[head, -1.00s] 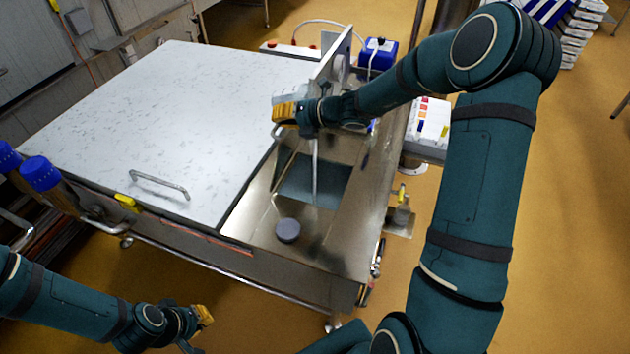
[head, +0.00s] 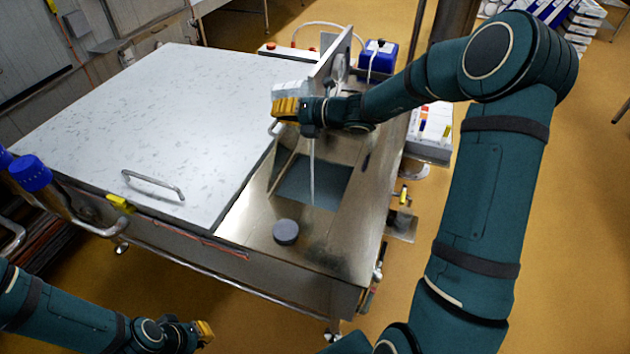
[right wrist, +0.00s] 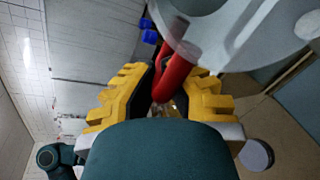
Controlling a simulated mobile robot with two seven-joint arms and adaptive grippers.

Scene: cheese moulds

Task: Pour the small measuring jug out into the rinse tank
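My right gripper (head: 287,106) is above the steel unit at the far edge of the rinse tank (head: 320,183), a blue-grey opening in the steel top. It is shut on the red handle of the small measuring jug (right wrist: 225,35), a translucent vessel. The jug also shows in the head view (head: 292,88), partly behind the yellow fingers. A thin pale vertical streak runs down below my right gripper into the tank opening; I cannot tell whether it is liquid or a rod. The jug's contents are hidden. My left gripper (head: 204,331) is low at the lower left, away from the tank; its fingers are unclear.
A dark grey round piece (head: 286,231) sits on the steel ledge before the tank. A large speckled white lid (head: 150,120) with a handle covers the left side. An upright steel plate (head: 330,62) and a blue box (head: 378,56) stand behind.

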